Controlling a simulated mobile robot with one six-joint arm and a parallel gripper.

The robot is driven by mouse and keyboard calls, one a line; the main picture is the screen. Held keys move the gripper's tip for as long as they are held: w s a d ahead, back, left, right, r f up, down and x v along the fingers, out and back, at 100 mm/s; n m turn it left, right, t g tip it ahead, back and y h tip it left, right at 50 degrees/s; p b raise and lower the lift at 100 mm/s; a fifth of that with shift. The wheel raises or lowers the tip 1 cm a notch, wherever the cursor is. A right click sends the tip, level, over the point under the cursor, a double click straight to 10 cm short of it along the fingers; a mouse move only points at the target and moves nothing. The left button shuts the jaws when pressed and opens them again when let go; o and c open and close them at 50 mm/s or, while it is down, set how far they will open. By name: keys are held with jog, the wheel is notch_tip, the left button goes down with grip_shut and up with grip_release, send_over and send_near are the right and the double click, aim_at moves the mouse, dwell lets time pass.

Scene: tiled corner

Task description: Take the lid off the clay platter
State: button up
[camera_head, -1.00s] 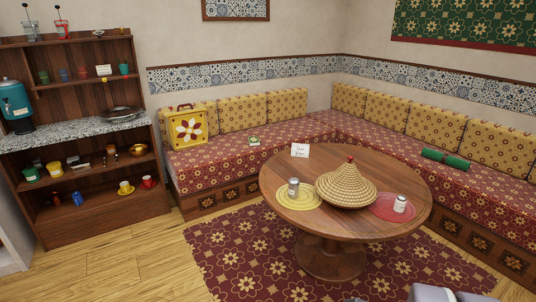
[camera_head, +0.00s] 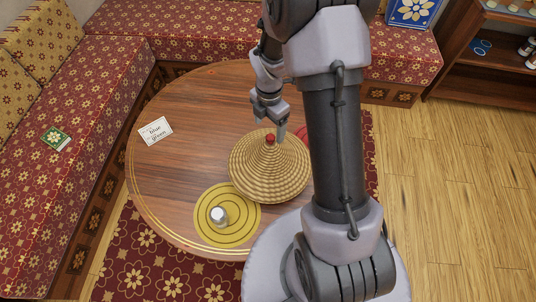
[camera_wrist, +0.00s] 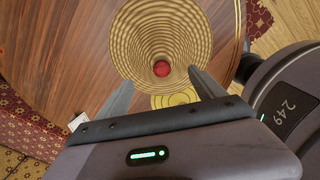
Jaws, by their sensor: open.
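The woven cone-shaped lid (camera_head: 268,172) with a red knob (camera_head: 270,138) stands on the round wooden table. The clay platter is hidden under it. My gripper (camera_head: 281,128) is beside and slightly above the knob, with nothing held. In the wrist view the lid (camera_wrist: 160,35) points its red knob (camera_wrist: 161,68) toward the camera, and my gripper (camera_wrist: 160,85) has its two fingers spread apart, one on either side below the knob in the picture.
Cushioned benches run along the left and back. The table's left half is mostly clear.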

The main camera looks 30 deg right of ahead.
aim_at(271, 136)
jog(key=shift+s+d+f, duration=0.1)
jog(key=shift+s+f, duration=0.15)
jog(key=shift+f, duration=0.45)
jog(key=shift+s+f, duration=0.15)
jog(key=shift+s, duration=0.1)
jog(key=f+b, duration=0.1)
jog(key=f, duration=0.2)
jog(key=f+b, duration=0.1)
jog(key=f, duration=0.1)
jog(key=shift+w+d+f+b, duration=0.1)
jog(key=shift+w+b, duration=0.15)
jog(key=shift+b, duration=0.05)
jog(key=shift+c, duration=0.2)
jog(key=shift+r, duration=0.2)
grip_shut()
